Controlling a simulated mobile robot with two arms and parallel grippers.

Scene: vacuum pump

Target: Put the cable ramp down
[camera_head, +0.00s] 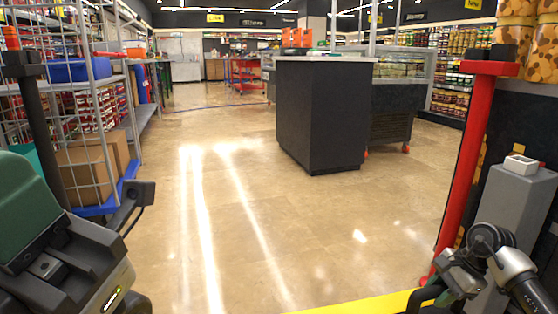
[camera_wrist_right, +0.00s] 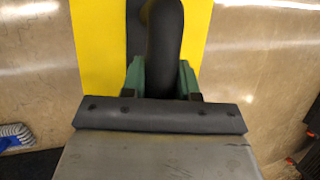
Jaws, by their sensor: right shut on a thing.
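The cable ramp is a yellow piece with a dark middle band. In the head view its yellow edge (camera_head: 365,305) shows at the bottom, partly cut off by the frame. In the right wrist view its yellow surface (camera_wrist_right: 100,45) lies flat beyond the fingers, with shiny floor on both sides. My right gripper (camera_head: 440,288) is at the bottom right of the head view. Its green fingers (camera_wrist_right: 162,78) are shut around a thick dark curved part at the ramp's middle. I cannot tell whether the ramp touches the floor. My left gripper cannot be made out.
A wide stretch of tan floor (camera_head: 240,220) is clear ahead. A dark counter (camera_head: 322,115) stands beyond it at centre right. A wire rack (camera_head: 90,110) with boxes stands at the left. A blue and white brush (camera_wrist_right: 15,134) shows in the right wrist view.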

